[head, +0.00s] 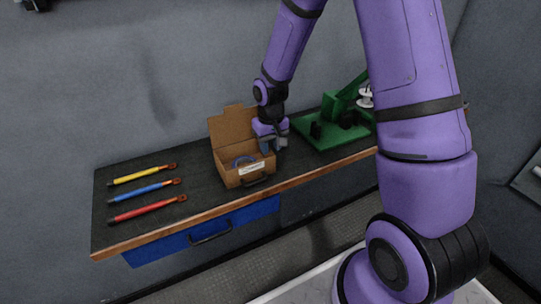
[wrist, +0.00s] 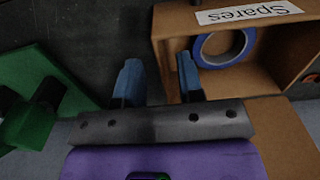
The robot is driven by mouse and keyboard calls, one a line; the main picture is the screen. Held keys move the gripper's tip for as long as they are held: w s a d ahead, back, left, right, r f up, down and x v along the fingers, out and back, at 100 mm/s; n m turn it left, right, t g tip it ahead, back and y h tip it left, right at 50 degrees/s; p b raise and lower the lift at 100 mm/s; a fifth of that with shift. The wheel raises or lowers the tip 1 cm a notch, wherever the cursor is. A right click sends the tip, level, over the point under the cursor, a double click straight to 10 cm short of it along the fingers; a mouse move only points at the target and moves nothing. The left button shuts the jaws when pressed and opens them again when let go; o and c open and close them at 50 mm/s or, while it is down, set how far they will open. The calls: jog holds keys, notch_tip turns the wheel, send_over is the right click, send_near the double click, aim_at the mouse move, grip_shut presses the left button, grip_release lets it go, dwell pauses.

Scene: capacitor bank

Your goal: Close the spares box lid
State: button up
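The spares box (head: 238,176) is an open brown carton on the dark bench, with a white label and a dark handle on its front. Its lid (head: 232,122) stands upright at the back. In the wrist view the box (wrist: 285,68) shows its "Spares" label (wrist: 248,11) and a blue ring-shaped roll (wrist: 224,47) inside. My gripper (head: 275,145) is at the right side of the box. In the wrist view my gripper (wrist: 157,75) has its two blue fingers apart with nothing between them. Whether a finger touches the box is unclear.
Yellow (head: 143,174), blue (head: 145,192) and red (head: 147,207) handled tools lie on the bench at left. A green fixture (head: 329,138) stands right of the box, close to my gripper. A blue drawer (head: 185,242) is under the bench.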

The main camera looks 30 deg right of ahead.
jog(key=shift+r, duration=2.65)
